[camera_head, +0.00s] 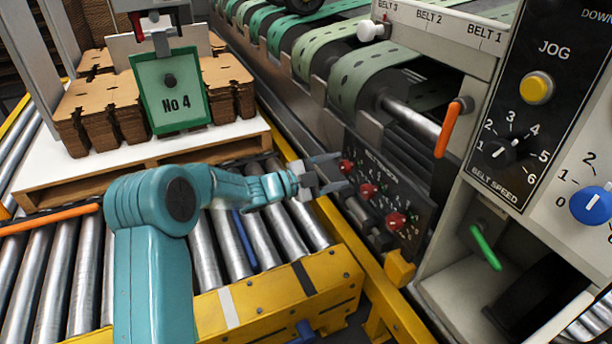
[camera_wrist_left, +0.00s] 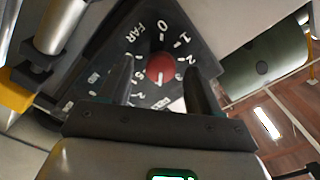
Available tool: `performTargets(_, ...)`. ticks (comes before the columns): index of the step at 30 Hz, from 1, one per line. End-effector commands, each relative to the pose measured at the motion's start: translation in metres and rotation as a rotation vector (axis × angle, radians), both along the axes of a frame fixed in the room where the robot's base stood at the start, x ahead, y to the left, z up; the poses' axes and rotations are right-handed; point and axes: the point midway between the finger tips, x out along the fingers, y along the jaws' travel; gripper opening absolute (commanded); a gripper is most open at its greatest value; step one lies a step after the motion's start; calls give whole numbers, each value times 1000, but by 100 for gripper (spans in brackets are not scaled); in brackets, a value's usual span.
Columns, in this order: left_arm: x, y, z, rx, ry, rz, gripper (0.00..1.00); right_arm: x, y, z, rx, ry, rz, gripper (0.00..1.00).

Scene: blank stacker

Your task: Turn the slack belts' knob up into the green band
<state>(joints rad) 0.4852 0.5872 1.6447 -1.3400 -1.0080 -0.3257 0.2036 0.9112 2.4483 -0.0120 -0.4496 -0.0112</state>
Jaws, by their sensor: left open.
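The dark belt-tension panel (camera_head: 379,186) carries three red knobs in a slanting row: the upper-left knob (camera_head: 347,166), the middle knob (camera_head: 368,191) and the lower-right knob (camera_head: 395,221). My left gripper (camera_head: 336,172) is open at the upper-left knob. In the left wrist view, one red knob (camera_wrist_left: 160,68) on a dial with white numbers sits between the open fingers, with gaps on both sides. I cannot make out a green band or the knob's pointer. Green belts (camera_head: 371,76) run above the panel. My right gripper is not in view.
A yellow rail (camera_head: 325,210) runs beside the panel, with a yellow block (camera_head: 399,268) below it. An orange handle (camera_head: 447,130) and a green lever (camera_head: 486,248) stick out at right. The roller conveyor (camera_head: 205,262) and pallet (camera_head: 145,165) lie left.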

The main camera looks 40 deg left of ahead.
Motion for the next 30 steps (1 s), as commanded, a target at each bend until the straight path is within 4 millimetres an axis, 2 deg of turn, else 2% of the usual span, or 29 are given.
performTargets(9, -71, 43, 5, -2, 3, 6, 63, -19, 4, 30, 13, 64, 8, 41)
performTargets(15, -108, 65, 4, -2, 2, 4, 63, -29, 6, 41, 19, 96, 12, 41)
performTargets(21, -126, 74, 2, 0, 0, 2, 63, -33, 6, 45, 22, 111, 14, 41)
performTargets(30, -128, 75, 1, 0, -1, 1, 63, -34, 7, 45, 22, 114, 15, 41)
